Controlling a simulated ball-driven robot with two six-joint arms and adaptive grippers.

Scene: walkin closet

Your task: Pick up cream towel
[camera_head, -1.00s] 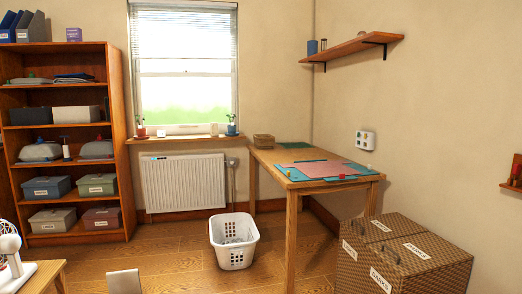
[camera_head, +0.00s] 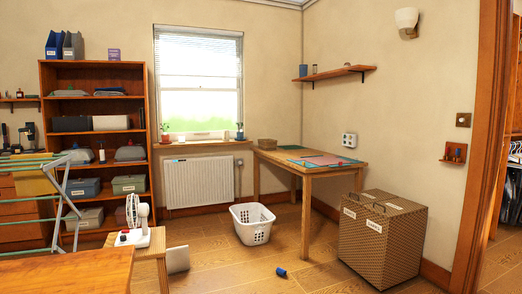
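No towel that I can clearly call cream is in view. A mustard-yellow cloth (camera_head: 32,176) appears to hang on the drying rack (camera_head: 66,200) at the left edge. Folded cloths (camera_head: 70,92) lie on an upper shelf of the wooden bookcase (camera_head: 97,75), too small to tell apart. A white laundry basket (camera_head: 252,226) stands on the floor; its contents are hard to make out. Neither of my grippers is in view.
A small blue object (camera_head: 281,272) lies on the floor. A work table (camera_head: 300,168) and wicker hamper (camera_head: 382,240) stand right. The centre floor is mostly clear.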

